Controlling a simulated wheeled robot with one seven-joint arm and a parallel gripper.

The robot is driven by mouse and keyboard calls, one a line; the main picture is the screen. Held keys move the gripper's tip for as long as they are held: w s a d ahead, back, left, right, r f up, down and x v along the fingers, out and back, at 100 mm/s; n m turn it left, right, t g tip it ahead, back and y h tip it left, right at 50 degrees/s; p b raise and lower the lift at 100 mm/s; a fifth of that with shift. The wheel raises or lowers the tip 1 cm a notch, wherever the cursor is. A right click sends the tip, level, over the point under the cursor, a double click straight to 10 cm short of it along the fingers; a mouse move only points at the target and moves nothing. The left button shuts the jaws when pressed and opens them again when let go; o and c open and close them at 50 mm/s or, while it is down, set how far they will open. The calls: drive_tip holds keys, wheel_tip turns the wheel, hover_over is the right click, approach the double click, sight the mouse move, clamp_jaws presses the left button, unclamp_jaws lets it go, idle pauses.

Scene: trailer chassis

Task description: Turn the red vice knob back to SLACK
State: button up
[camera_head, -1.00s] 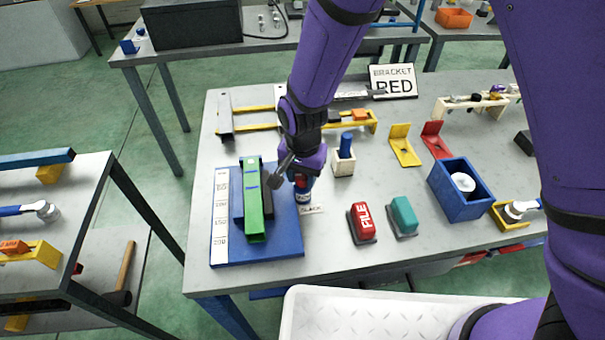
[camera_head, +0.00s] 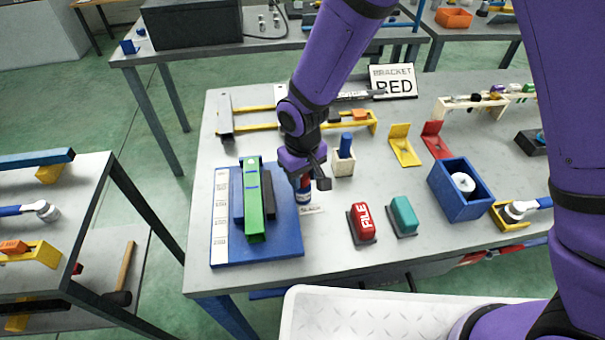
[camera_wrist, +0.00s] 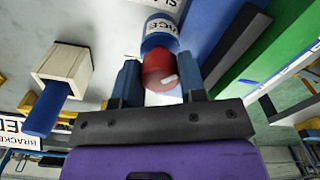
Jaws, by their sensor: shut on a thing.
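The red vice knob (camera_wrist: 158,72) sits on top of a blue post lettered "VICE" (camera_wrist: 160,38), beside the green bar. My gripper (camera_wrist: 157,85) points down over it, with one finger on each side of the red knob, shut on it. In the head view my gripper (camera_head: 304,182) hides most of the knob, and the blue post (camera_head: 304,197) shows below. A white pointer mark shows on the knob in the wrist view.
The green bar (camera_head: 253,205) lies on the blue base board (camera_head: 285,240) left of the post, beside a dark jaw and a scale. A wooden block with a blue peg (camera_head: 345,150) stands close behind right. A red FILE block (camera_head: 361,222) is to the right.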

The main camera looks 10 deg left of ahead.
drive_tip(key=n, duration=0.4)
drive_tip(key=shift+n, duration=2.1)
drive_tip(key=o, duration=0.9)
drive_tip(key=shift+o, duration=0.2)
drive_tip(key=shift+r, duration=0.1)
wheel_tip(320, 180, up, 11)
